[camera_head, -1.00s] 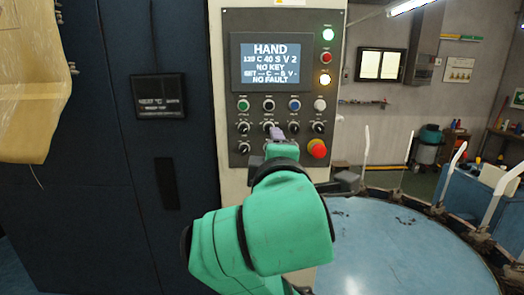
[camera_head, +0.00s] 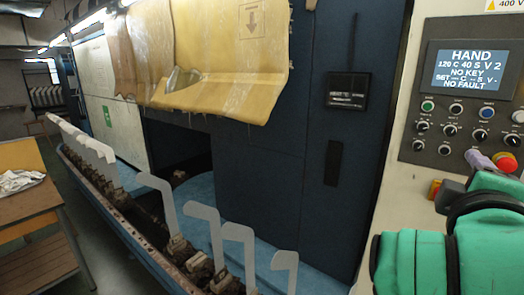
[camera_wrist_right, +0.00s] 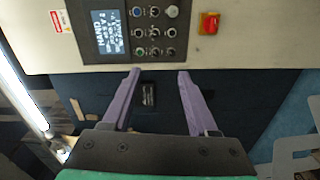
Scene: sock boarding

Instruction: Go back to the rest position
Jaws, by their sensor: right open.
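My right gripper (camera_wrist_right: 158,88) is open and empty in the right wrist view, its two purple fingers apart below the control panel (camera_wrist_right: 135,36) in the picture. In the head view the green right arm comes in at the right edge. The right gripper (camera_head: 492,161) shows there only as a small purple piece beside the red stop button (camera_head: 507,164), in front of the lower panel. Whether it touches the panel cannot be told in the head view. My left gripper is in neither view.
A red and yellow switch (camera_wrist_right: 208,22) sits on the beige housing (camera_wrist_right: 265,40). In the head view, a row of white boards (camera_head: 239,248) stands on a long rail to the left of the arm. A wooden table (camera_head: 22,203) with white cloth (camera_head: 18,181) is at far left.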

